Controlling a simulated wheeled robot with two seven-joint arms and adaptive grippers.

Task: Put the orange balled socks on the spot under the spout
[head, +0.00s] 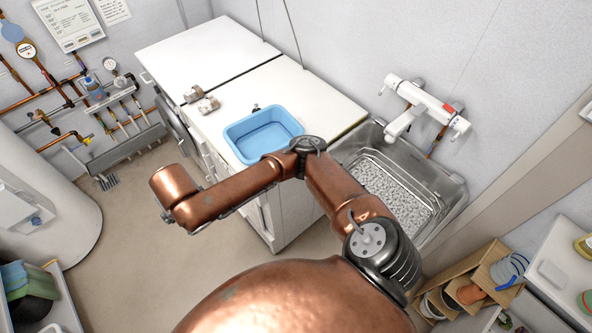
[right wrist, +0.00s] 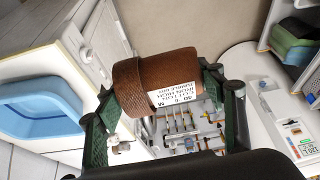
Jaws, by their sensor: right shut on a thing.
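Rust-orange balled socks (right wrist: 163,82), ribbed and with a white printed label, are in the right wrist view. My right gripper (right wrist: 160,88) has its two green fingers shut on them from both sides, holding them above the floor. In the head view the right arm reaches to the left; its gripper and the socks are hidden there. The white tap's spout (head: 399,127) stands out over the steel sink (head: 440,184) at the right. A grey pebbled surface (head: 393,188) lies in the sink below it, partly covered by my arm. My left gripper is in neither view.
A blue tub (head: 236,146) stands on the white counter (head: 285,82), left of the sink; it also shows in the right wrist view (right wrist: 38,97). A wooden rack (head: 478,272) with rolled items is at lower right. Pipes and a white tank (head: 45,215) are at left.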

